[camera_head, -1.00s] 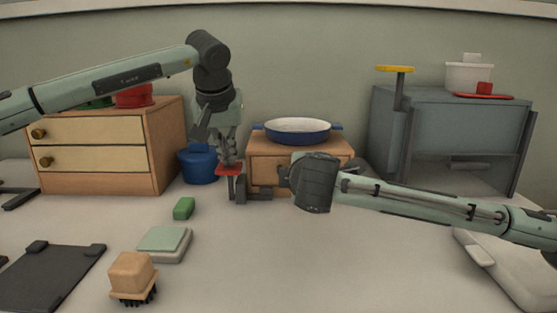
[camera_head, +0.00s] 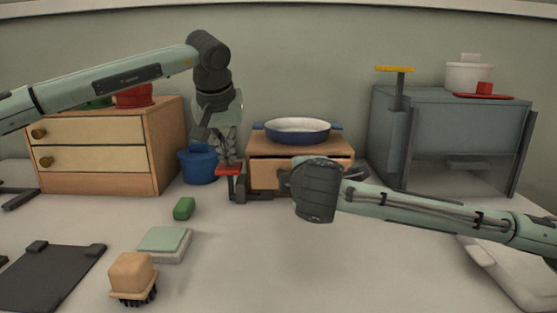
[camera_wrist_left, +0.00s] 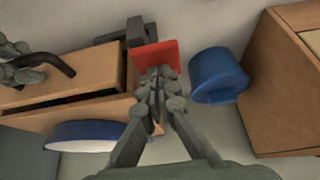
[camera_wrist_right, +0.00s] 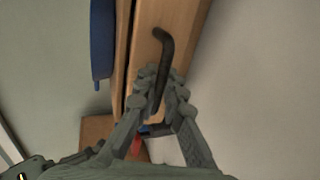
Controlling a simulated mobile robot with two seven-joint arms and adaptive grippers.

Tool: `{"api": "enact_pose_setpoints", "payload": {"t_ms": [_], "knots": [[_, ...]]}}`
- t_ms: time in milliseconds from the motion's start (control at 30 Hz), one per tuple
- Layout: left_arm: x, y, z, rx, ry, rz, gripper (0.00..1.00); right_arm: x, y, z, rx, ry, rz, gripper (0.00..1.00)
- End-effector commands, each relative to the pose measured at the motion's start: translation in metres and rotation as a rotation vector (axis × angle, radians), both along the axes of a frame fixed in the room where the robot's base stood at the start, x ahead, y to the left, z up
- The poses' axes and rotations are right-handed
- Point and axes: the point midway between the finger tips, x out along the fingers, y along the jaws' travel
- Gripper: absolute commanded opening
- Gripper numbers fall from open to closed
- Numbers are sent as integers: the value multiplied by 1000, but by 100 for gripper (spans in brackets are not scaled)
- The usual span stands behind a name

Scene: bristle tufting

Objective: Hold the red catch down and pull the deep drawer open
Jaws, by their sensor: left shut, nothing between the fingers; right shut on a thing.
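The wooden cabinet (camera_head: 300,147) stands at the back middle. Its deep drawer (camera_head: 265,178) is slightly open; a dark gap shows behind its front (camera_wrist_left: 95,72) in the left wrist view. The red catch (camera_head: 229,171) is a flat plate on a dark bracket at the cabinet's left. My left gripper (camera_head: 230,161) points down, shut and empty, its tips at the red catch (camera_wrist_left: 160,52). My right gripper (camera_wrist_right: 162,82) is shut on the dark bent drawer handle (camera_wrist_right: 166,42). In the head view its fingers are mostly hidden behind its own wrist.
A blue pan (camera_head: 297,130) sits on the cabinet. A blue pot (camera_head: 199,164) stands just left of the catch. A two-drawer chest (camera_head: 165,150) is at left, a grey cabinet (camera_head: 455,120) at right. A brush (camera_head: 132,275) and sponge (camera_head: 165,240) lie in front.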

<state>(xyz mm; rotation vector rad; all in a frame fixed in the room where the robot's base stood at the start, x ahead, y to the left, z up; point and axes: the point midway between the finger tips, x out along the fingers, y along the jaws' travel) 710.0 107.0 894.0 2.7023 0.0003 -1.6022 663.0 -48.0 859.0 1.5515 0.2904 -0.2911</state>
Motion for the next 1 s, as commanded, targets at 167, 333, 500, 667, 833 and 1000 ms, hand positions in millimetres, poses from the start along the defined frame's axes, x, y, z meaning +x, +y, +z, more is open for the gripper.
{"api": "enact_pose_setpoints", "payload": {"t_ms": [167,333,500,667,833,1000], "knots": [[0,0,-1,0,1,0,0,-8,1,-1,0,2,2,0],[0,0,-1,0,1,0,0,-15,1,-1,-1,2,3,0],[0,0,-1,0,2,0,0,-21,1,-1,-1,2,3,0],[0,0,-1,0,1,0,0,-27,1,-1,-1,2,4,0],[0,0,-1,0,2,-1,0,-29,0,-1,0,2,2,0],[0,0,-1,0,2,-1,0,-29,0,-1,-1,2,1,0]]}}
